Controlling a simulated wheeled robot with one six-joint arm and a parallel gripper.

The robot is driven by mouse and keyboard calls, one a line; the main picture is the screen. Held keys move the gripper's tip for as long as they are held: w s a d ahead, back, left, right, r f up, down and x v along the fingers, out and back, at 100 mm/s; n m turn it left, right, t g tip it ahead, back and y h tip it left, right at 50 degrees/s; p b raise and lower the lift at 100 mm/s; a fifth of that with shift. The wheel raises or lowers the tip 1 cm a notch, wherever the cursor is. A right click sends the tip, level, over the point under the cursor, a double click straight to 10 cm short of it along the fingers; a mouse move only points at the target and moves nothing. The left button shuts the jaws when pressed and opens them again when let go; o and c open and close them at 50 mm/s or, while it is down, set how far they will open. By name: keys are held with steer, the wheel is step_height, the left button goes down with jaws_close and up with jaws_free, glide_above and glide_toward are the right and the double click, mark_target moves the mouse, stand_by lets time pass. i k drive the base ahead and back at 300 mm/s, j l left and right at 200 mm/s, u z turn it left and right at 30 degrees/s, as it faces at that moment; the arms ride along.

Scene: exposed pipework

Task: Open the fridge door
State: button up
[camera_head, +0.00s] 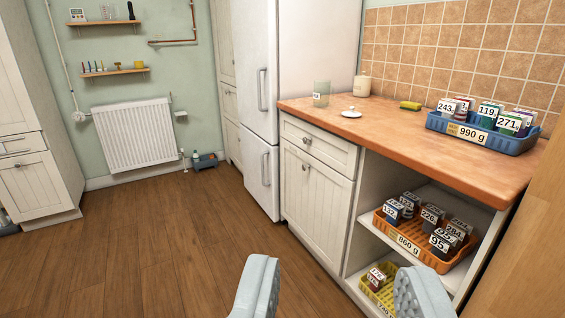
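The tall white fridge (302,60) stands at the upper middle, beyond the counter. Its doors face left: a tall upper door (252,50) with a long vertical handle (262,90), and a lower door (259,165) with a shorter handle (266,169). Both doors look shut. The fridge's top is out of frame. My gripper (335,295) shows at the bottom edge with its two pale fingers wide apart. It is open, with nothing between the fingers, and well short of the fridge.
A wooden counter (385,128) with cabinets runs along the right. It holds a blue crate (478,138), a jar (321,94) and a lid. Orange (424,252) and yellow crates sit on shelves below. Wooden floor (165,240) is clear at left and centre. A radiator (135,134) and toolbox (205,161) stand behind.

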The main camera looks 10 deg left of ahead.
mark_target(255, 22)
steer(key=i+j+u, duration=0.15)
steer(key=i+u, duration=0.25)
steer(key=i, duration=0.15)
steer(key=i+u, duration=0.4)
steer(key=i, duration=0.15)
steer(key=i+j+z, duration=0.25)
steer(key=i+z, duration=0.15)
steer(key=i+j+z, duration=0.75)
steer(key=j, duration=0.25)
steer(key=i+j+z, duration=0.1)
steer(key=j, duration=0.25)
steer(key=i+j, duration=0.15)
steer(key=j, duration=0.2)
steer(key=i+j+z, duration=0.15)
steer(key=j, duration=0.25)
